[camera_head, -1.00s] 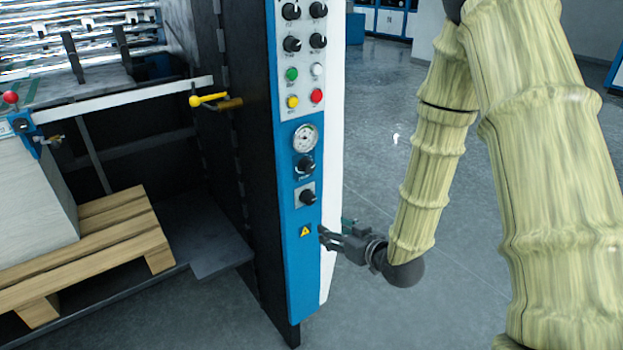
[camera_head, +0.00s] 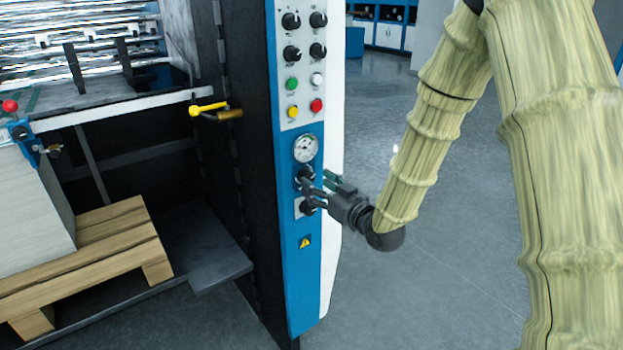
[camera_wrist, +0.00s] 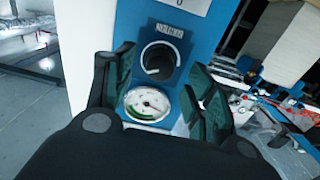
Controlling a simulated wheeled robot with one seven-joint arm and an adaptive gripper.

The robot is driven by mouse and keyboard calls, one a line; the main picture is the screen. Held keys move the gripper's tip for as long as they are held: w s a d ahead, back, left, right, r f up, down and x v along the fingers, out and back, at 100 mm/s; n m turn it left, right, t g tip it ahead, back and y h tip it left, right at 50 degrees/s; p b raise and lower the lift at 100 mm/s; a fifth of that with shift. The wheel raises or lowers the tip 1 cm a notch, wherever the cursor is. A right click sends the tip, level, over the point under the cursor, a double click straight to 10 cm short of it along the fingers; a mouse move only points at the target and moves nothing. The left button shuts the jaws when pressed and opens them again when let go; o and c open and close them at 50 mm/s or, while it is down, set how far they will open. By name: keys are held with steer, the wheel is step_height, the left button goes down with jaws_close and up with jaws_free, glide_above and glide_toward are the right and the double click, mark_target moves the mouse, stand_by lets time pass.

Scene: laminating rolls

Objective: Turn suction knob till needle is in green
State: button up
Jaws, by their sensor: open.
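The black suction knob (camera_head: 304,173) sits on the blue panel below the round white gauge (camera_head: 305,148). In the wrist view the picture is turned over: the knob (camera_wrist: 158,62) is above the gauge (camera_wrist: 147,104), beside an inverted label. A green arc shows on the gauge's lower left; I cannot tell whether the needle is in it. Contact is not clear.
Coloured buttons (camera_head: 304,94) and more knobs (camera_head: 291,20) sit higher on the panel. A yellow-handled lever (camera_head: 208,109) sticks out left of the panel. A wooden pallet (camera_head: 120,225) stands at lower left. The floor right of the panel is clear.

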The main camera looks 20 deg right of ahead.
mark_target(311, 179)
steer(key=shift+x, duration=1.75)
steer(key=c, duration=1)
